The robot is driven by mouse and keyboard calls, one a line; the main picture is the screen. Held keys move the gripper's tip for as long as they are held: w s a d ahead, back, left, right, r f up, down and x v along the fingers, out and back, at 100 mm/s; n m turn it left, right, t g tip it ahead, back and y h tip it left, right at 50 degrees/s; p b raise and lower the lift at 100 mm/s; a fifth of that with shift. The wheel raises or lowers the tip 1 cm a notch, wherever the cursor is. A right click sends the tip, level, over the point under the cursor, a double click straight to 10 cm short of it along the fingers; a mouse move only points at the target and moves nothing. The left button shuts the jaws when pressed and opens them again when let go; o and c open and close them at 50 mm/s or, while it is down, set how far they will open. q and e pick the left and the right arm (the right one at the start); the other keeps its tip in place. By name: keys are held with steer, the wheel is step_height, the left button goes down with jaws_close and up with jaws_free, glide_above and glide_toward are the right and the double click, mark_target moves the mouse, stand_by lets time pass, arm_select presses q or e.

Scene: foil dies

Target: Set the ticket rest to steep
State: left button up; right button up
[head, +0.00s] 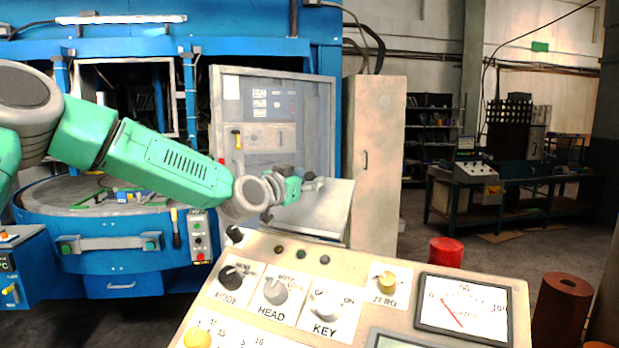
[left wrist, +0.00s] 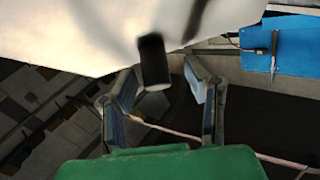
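A pale sloped plate (head: 325,212), which looks like the ticket rest, stands behind the console in the head view. Its tilt setting cannot be read. My left gripper (head: 314,184) is over the plate's upper part, its fingers small and partly hidden. In the left wrist view my left gripper (left wrist: 163,95) has its fingers apart. A dark, blurred knob (left wrist: 152,62) stands out from a pale surface (left wrist: 100,30) and shows between the fingertips, with no clear contact. Whether that surface is the plate I cannot tell. My right gripper is not in view.
A blue machine (head: 110,268) stands at left, a tall cabinet (head: 376,150) behind the plate.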

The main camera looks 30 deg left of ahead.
arm_select(q)
steer(key=shift+a+f, duration=0.2)
steer(key=shift+a, duration=0.4)
steer(key=shift+d, duration=0.2)
steer(key=c, duration=0.5)
steer(key=shift+d+r, duration=0.25)
steer(key=shift+d, duration=0.2)
steer(key=shift+d+r, duration=0.2)
steer(key=shift+d, duration=0.25)
jaws_close()
steer(key=shift+a+r, duration=0.1)
steer(key=shift+a, duration=0.4)
steer(key=shift+d+r, duration=0.15)
steer(key=o, duration=0.5)
jaws_free()
steer(key=shift+d+f, duration=0.1)
steer(key=shift+f, duration=0.15)
